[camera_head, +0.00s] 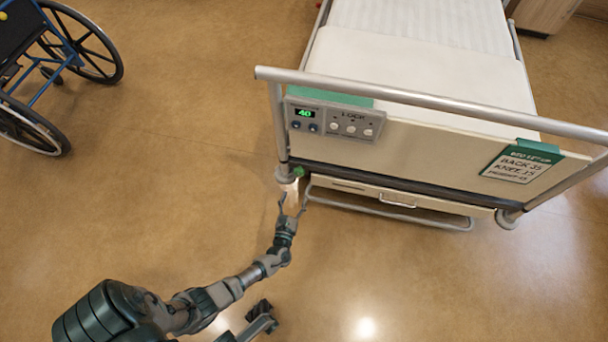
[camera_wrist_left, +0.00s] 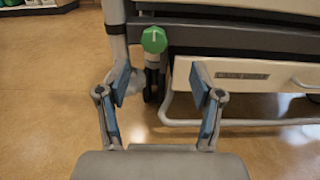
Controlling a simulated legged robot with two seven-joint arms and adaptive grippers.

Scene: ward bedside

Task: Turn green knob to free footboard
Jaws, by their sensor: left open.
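The green knob (camera_head: 298,171) sits low at the left corner of the bed's footboard (camera_head: 440,142). In the left wrist view the knob (camera_wrist_left: 154,39) is a faceted green cap with a pale mark, beside the grey post. My left gripper (camera_head: 291,202) is open and empty, just below and in front of the knob. In the left wrist view its two fingers (camera_wrist_left: 161,92) stand wide apart, with the knob beyond and above the gap, not touched. Part of a dark gripper (camera_head: 262,312), likely my right one, shows at the bottom edge; its jaws are unclear.
A control panel (camera_head: 335,119) reading 40 and a green-topped card (camera_head: 522,161) hang on the footboard. A drawer (camera_head: 400,199) and a grey tube frame (camera_head: 400,217) sit low under it. A wheelchair (camera_head: 88,45) stands at upper left. The floor (camera_head: 170,190) between is clear.

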